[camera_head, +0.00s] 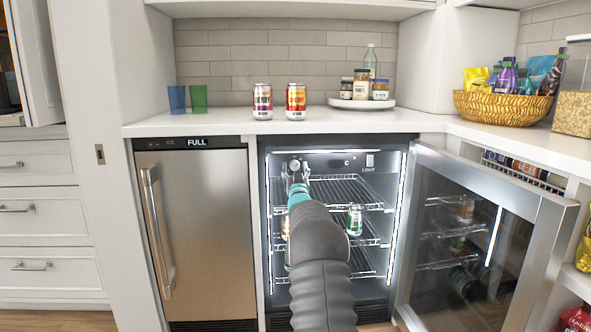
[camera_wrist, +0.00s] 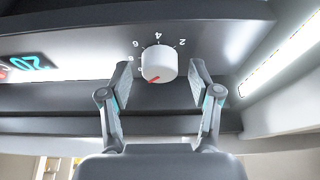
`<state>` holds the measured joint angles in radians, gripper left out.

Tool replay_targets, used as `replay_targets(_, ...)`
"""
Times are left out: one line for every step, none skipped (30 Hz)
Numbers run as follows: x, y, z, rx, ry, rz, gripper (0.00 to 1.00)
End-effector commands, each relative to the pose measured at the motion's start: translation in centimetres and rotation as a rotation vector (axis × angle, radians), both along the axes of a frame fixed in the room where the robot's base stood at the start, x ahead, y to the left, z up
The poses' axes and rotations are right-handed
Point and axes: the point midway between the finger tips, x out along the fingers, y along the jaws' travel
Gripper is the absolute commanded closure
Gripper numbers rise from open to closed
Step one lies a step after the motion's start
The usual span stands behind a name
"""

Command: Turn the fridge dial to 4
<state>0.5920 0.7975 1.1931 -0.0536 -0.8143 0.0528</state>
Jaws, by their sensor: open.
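The fridge dial (camera_wrist: 159,63) is a round white knob under the fridge's top panel. In the wrist view its red mark is at the lower left of the knob, away from the printed 4, which is above the knob. The numbers 2, 4 and 6 show around it, and another mark to its left is too small to read. My gripper (camera_wrist: 160,84) is open, with one finger on each side of the dial and gaps between them and the knob. In the head view my gripper (camera_head: 297,178) reaches into the top of the open fridge (camera_head: 262,215).
The fridge's glass door (camera_head: 540,270) stands open to the right. Wire shelves (camera_head: 340,188) with cans are below my arm. A lit display (camera_wrist: 27,66) is left of the dial in the wrist view. Two cans (camera_head: 263,100) stand on the counter (camera_head: 215,124) above.

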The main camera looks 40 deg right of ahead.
Motion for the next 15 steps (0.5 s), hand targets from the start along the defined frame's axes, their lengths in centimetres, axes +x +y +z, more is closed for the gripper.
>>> replay_targets(0.04, -0.01, -0.03, 0.001, 0.001, 0.000, 0.37)
replay_targets(0.04, -0.01, -0.03, 0.001, 0.001, 0.000, 0.37)
replay_targets(0.05, -0.02, -0.03, 0.001, 0.001, 0.000, 0.37)
replay_targets(0.05, -0.02, -0.03, 0.001, 0.001, 0.000, 0.37)
replay_targets(0.04, -0.01, -0.04, 0.001, 0.001, 0.000, 0.37)
replay_targets(0.03, -0.02, -0.04, 0.001, 0.001, 0.000, 0.37)
replay_targets(0.03, -0.02, -0.04, 0.001, 0.001, 0.000, 0.37)
replay_targets(0.02, -0.01, -0.04, 0.001, 0.001, 0.000, 0.45)
replay_targets(0.02, -0.01, -0.04, 0.001, 0.001, 0.000, 0.55)
replay_targets(0.02, -0.01, -0.04, 0.001, 0.001, 0.000, 0.62)
replay_targets(0.02, -0.02, -0.04, 0.001, 0.001, 0.000, 0.70)
replay_targets(0.02, -0.02, -0.03, 0.001, 0.001, 0.000, 0.80)
replay_targets(0.02, -0.02, -0.03, 0.001, 0.001, 0.000, 0.87)
replay_targets(0.02, -0.02, -0.03, 0.001, 0.001, 0.000, 0.95)
replay_targets(0.02, -0.02, -0.03, 0.001, 0.001, 0.000, 0.97)
